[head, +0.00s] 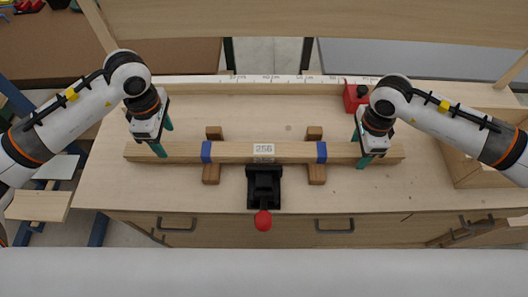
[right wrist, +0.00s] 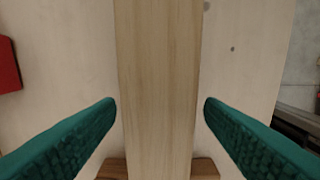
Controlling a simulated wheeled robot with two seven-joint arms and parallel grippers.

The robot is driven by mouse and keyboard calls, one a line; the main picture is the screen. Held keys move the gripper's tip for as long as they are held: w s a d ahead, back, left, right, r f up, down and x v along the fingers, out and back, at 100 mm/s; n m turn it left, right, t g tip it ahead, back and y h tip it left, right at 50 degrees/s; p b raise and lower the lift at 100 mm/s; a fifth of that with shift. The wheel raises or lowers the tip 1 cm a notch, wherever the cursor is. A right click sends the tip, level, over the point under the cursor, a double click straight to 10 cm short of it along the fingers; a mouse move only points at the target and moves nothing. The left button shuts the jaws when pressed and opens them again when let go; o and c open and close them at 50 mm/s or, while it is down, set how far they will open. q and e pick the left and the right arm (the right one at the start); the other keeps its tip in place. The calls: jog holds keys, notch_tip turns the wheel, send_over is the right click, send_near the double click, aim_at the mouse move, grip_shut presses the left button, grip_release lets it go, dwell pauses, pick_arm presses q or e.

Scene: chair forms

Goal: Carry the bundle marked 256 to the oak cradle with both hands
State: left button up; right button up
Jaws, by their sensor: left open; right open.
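The bundle marked 256 (head: 235,152) is a long pale wooden bar with two blue bands and a white label. It lies level across two brown wooden supports (head: 213,133) on the bench. I cannot tell whether these supports are the oak cradle. My left gripper (head: 163,139) is open, its teal fingers on either side of the bar near its left end. My right gripper (head: 361,146) is open around the bar near its right end. In the right wrist view the bar (right wrist: 157,80) runs between the open fingers (right wrist: 160,108), with a gap on each side.
A black clamp (head: 264,188) with a red knob stands at the bundle's middle, on the near side. A red box (head: 355,95) sits behind my right gripper. A ruler strip (head: 200,79) runs along the back edge. Wooden shelving (head: 470,160) stands at the right.

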jog(key=shift+r, duration=0.3)
pick_arm(q)
notch_tip(320, 180, up, 7)
jog(key=shift+f, duration=0.2)
pick_arm(e)
notch_tip(320, 180, up, 11)
jog(key=shift+r, duration=0.2)
pick_arm(q)
jog(key=shift+s, duration=0.15)
pick_arm(e)
jog(key=shift+f, duration=0.1)
